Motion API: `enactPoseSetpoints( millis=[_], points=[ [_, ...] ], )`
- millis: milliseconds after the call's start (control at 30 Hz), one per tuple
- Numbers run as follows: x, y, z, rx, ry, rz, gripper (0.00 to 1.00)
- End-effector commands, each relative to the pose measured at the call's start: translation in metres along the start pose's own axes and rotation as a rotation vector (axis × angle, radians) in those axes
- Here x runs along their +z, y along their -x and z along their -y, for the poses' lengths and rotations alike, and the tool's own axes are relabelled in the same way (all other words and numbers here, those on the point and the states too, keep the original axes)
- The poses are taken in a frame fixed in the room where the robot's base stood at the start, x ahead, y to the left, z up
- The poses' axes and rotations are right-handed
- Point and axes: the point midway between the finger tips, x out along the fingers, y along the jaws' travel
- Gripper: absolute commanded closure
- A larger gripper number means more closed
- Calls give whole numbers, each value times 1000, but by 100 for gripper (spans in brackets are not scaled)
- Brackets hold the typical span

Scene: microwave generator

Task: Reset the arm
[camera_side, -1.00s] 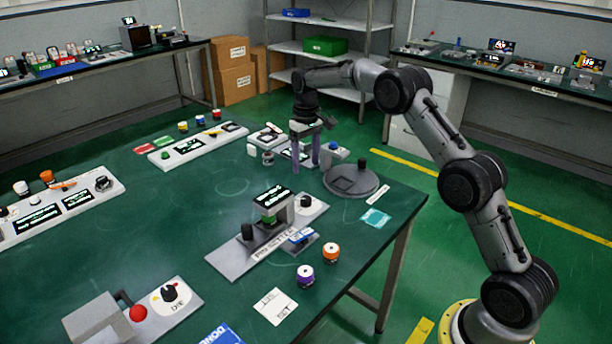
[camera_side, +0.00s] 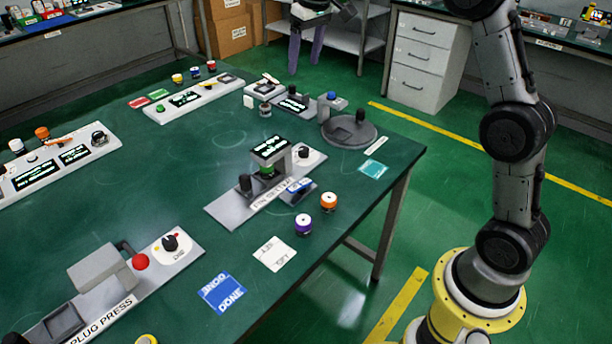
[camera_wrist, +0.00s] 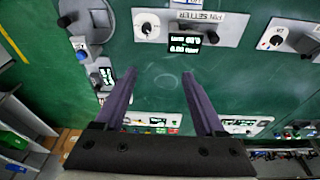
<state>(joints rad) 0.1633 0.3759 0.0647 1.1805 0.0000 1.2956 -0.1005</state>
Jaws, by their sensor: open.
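My gripper (camera_side: 305,50) is at the top of the side view, raised well above the far edge of the green table (camera_side: 215,150). Its two purple fingers point down, apart, with nothing between them. In the wrist view my gripper (camera_wrist: 163,85) also shows open and empty, high over the table, with its fingers spread. The upper part of my arm is cut off by the top of the side view.
The pin setter (camera_side: 250,195) stands mid-table, with a round grey turntable (camera_side: 350,130) behind it. The plug press (camera_side: 110,290) is at the front left. Orange (camera_side: 328,202) and purple (camera_side: 303,224) spools stand near the right edge. A drawer cabinet (camera_side: 425,60) stands behind.

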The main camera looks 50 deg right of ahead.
Motion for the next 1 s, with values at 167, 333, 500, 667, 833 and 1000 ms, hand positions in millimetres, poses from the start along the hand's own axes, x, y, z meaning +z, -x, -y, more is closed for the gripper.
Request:
enactPoseSetpoints(
  millis=[167, 333, 500, 667, 833, 1000],
  points=[
    [53, 65, 23, -2, 30, -87, 28],
    [114, 102, 40, -8, 53, -158, 28],
    [182, 116, 52, -17, 71, -221, 28],
    [249, 108, 59, -28, 82, -271, 28],
    [314, 74, 62, -39, 84, -297, 28],
    [348, 38, 62, -42, 70, -269, 28]
  ],
)
